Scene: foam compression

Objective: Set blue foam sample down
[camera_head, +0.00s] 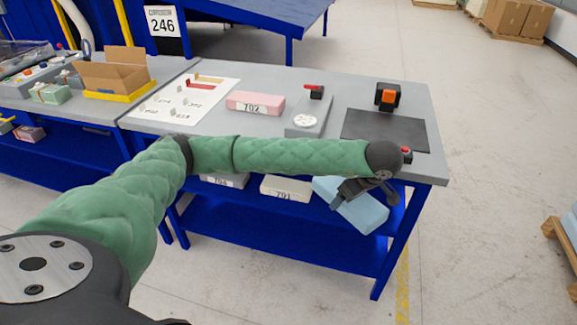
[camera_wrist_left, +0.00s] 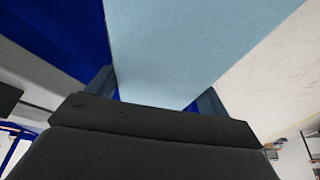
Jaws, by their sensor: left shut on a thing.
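The blue foam sample (camera_head: 352,209) is a light blue block, tilted, held in front of the table's front edge at the right. My left gripper (camera_head: 362,190) is shut on it, with the arm stretched across the front of the table. In the left wrist view the blue foam fills the top middle (camera_wrist_left: 190,45) between the two fingers (camera_wrist_left: 160,98). The foam's far end is out of that view. I cannot see my right gripper in either view.
The grey worktable (camera_head: 270,70) holds a pink block marked 702 (camera_head: 256,103), a small gauge device (camera_head: 309,116), a dark mat (camera_head: 384,130) and an orange-black device (camera_head: 388,96). Pale blocks (camera_head: 286,188) lie on the shelf below. An open cardboard box (camera_head: 113,72) stands at left.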

